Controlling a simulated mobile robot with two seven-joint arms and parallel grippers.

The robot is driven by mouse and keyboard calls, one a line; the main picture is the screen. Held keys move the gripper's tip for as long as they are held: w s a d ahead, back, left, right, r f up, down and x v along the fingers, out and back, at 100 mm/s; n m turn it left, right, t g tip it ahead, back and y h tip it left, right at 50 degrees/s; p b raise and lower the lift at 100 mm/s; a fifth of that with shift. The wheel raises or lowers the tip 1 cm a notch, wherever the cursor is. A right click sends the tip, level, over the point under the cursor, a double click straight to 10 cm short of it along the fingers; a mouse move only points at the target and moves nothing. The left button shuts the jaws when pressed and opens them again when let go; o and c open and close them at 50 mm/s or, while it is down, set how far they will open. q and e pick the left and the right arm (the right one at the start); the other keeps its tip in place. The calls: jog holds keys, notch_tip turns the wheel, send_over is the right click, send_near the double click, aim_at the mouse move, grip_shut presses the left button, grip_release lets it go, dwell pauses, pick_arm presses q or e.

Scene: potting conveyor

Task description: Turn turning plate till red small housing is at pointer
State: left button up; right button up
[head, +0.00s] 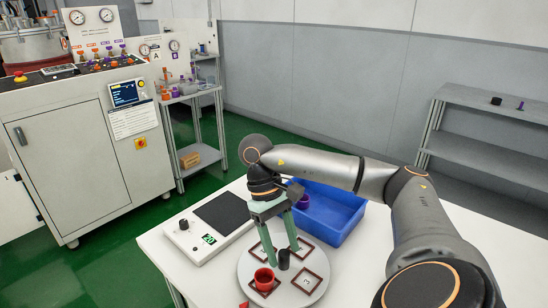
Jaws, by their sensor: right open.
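The turning plate (250,262) is a round grey disc on the white table, marked with several dark red square frames and numbers. The red small housing (264,279), cup-shaped, stands upright in a frame at the plate's front left. A small red piece, apparently the pointer (243,305), shows at the plate's front-left edge, cut by the picture's bottom. A black upright peg (284,260) stands near the plate's middle. My right gripper (281,256) points down over the plate, its green fingers open on either side of the peg; contact cannot be told. My left gripper is out of view.
A blue bin (336,222) with a purple part (303,202) stands behind the plate. A device with a black pad (221,214) and green display lies left of it. The table's right side is partly clear. A grey shelf (490,102) stands at the back right.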

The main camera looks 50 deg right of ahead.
pick_arm(q)
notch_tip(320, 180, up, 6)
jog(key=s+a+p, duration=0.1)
jog(key=p, duration=0.5)
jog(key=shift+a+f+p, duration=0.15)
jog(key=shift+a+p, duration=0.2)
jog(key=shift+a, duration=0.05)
pick_arm(e)
jog(key=a+v, duration=0.1)
jog(key=v, duration=0.9)
jog(key=shift+d+r, duration=0.4)
jog(key=shift+d, duration=0.05)
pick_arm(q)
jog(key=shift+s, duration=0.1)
pick_arm(e)
jog(key=shift+w, duration=0.1)
